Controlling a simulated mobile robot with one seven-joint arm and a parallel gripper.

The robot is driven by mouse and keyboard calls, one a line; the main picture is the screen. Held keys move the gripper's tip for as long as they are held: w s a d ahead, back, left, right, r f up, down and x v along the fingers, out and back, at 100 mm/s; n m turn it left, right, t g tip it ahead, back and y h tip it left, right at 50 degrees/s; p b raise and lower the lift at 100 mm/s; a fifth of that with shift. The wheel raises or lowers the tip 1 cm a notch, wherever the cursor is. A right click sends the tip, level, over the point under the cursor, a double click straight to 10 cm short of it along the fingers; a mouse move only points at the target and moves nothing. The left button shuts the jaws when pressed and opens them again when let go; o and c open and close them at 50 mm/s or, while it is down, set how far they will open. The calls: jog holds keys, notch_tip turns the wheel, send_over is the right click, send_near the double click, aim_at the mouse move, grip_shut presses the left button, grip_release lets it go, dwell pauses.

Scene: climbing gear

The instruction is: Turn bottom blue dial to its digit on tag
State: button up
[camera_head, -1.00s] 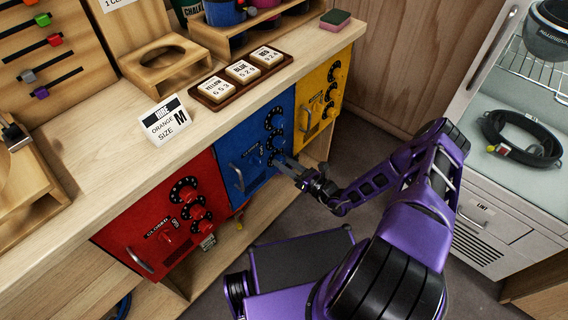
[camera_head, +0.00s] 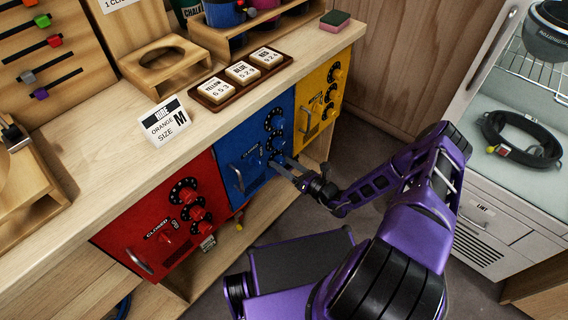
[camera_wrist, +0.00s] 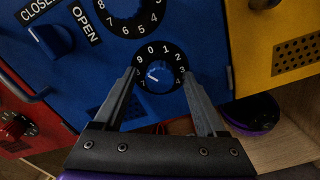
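The bottom blue dial (camera_wrist: 158,74) has a blue knob on a black ring with white digits. Its white mark points left, seemingly near 8; the exact digit is hard to read. My gripper (camera_wrist: 158,72) is open, with one finger on each side of this dial. I cannot tell whether the fingers touch the knob. In the head view, my gripper (camera_head: 278,164) is at the lower right of the blue door (camera_head: 232,150) and partly hides the dial. The blue tag (camera_head: 242,72) stands between two others on the counter and seems to read 5 2 9.
The blue handle knob (camera_wrist: 50,40) is at left by OPEN and CLOSED labels. The red door (camera_head: 160,215) and yellow door (camera_head: 318,95) flank the blue one. The counter overhangs the doors.

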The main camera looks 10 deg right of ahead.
jog(key=p+v, duration=0.1)
jog(key=v, duration=1.6)
jog(key=shift+s+d, duration=0.15)
